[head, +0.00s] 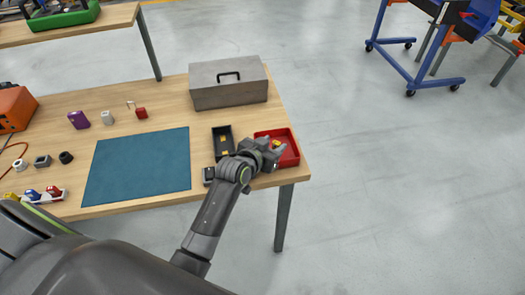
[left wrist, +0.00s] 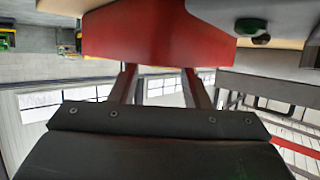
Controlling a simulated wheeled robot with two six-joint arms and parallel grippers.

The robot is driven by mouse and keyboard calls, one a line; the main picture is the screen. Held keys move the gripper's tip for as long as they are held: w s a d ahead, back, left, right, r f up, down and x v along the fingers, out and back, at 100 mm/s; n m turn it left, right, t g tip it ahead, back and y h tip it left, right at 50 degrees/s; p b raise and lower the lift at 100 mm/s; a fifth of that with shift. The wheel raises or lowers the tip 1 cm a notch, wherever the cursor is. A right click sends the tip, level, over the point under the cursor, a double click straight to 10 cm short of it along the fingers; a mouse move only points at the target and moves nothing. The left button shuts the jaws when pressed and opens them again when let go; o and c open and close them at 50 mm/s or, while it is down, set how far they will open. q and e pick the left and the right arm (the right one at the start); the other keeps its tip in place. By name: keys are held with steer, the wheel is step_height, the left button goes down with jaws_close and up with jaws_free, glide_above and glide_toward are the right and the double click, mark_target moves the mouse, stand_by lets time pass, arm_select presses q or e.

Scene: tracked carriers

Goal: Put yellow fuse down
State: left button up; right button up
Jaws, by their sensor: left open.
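A small yellow fuse (head: 277,143) shows in the red tray (head: 292,158) at the right end of the wooden table, in the head view. My left gripper (head: 274,148) reaches over the tray's near left side. The fuse shows beside its fingertips; whether they touch cannot be told. In the left wrist view the two fingers (left wrist: 160,85) stand apart with nothing seen between them, and a red surface (left wrist: 150,35), likely the tray, fills the top. The fuse is not seen there. My right gripper is not in view.
A black bin (head: 223,141) with yellow pieces stands left of the tray, a grey toolbox (head: 228,84) behind it. A blue mat (head: 138,165) lies clear. Small colored items stand farther left. The table's right edge is close beside the tray.

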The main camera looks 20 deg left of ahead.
arm_select(q)
steer(key=v, duration=1.1)
steer(key=shift+s, duration=0.3)
steer(key=shift+a+r, duration=0.1)
steer(key=s+a+f+n+g+y, duration=0.1)
steer(key=s+a+f+g, duration=0.2)
steer(key=s, duration=0.5)
steer(key=s+a+f+n+g+y, duration=0.1)
steer(key=s+a+f+g+y, duration=0.2)
steer(key=s, duration=0.5)
steer(key=s+a+f+n+g, duration=0.1)
steer(key=s+a+f+g, duration=0.25)
steer(key=s, duration=0.55)
step_height(320, 180, down, 23)
steer(key=a+g, duration=0.2)
steer(key=s+d+f, duration=0.1)
steer(key=s+f, duration=1.3)
steer(key=f, duration=0.2)
steer(key=shift+s+d+f+g, duration=0.35)
steer(key=shift+s+f, duration=0.05)
